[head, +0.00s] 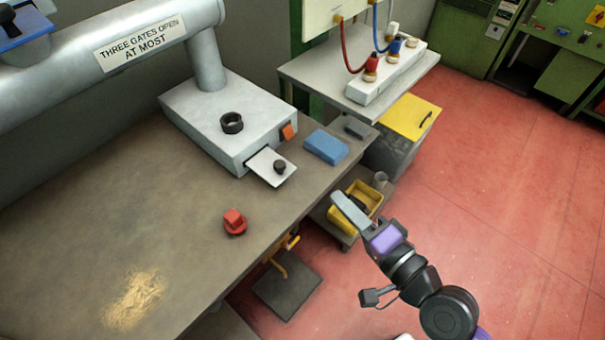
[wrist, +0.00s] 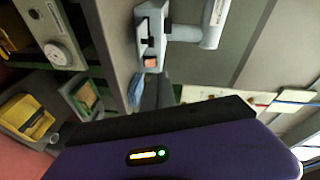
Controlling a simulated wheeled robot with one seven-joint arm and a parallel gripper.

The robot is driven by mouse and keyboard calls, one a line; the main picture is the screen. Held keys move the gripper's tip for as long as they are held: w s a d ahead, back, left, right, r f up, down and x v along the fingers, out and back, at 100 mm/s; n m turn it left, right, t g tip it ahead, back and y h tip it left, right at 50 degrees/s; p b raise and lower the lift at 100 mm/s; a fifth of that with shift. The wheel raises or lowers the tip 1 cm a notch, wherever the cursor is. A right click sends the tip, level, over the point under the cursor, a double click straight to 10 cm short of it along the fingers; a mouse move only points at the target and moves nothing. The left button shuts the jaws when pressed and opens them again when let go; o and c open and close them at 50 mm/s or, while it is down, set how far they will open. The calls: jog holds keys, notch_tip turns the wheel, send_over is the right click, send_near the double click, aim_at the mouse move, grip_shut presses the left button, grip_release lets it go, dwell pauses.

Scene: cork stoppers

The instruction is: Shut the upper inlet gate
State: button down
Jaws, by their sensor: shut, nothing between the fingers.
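A pale slide plate (head: 267,170) with a black knob (head: 280,167) sticks out of the front of a grey box (head: 205,125) under the pipe. A blue part with a dark knob (head: 22,25) sits on the pipe at the top left, cut by the picture edge. I cannot tell from labels which is the upper inlet gate. The grey box also shows in the wrist view (wrist: 141,28). My gripper (head: 347,208) is shut and empty, in front of the bench's right edge and apart from the plate. Its purple body fills the bottom of the wrist view.
A yellow bin (head: 345,222) stands low behind my gripper. The pipe sign (head: 140,42) reads "THREE GATES OPEN AT MOST". Red floor is clear at right.

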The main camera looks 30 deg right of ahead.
jog(key=a+f+m, duration=0.1)
jog(key=m+y+p, duration=0.1)
jog(key=p, duration=0.3)
send_near(283, 168)
jog(key=shift+g, duration=0.4)
jog(key=x, duration=0.6)
jog(key=shift+w, duration=0.45)
jog(key=shift+w+r, duration=0.1)
jog(key=x, duration=0.1)
jog(key=p+x, duration=0.1)
jog(key=x, duration=0.1)
jog(key=a+r+x, duration=0.1)
jog(key=x, duration=0.1)
jog(key=shift+w+p, duration=0.25)
jog(key=shift+p, duration=0.05)
jog(key=shift+w, duration=0.1)
jog(key=shift+a, duration=0.1)
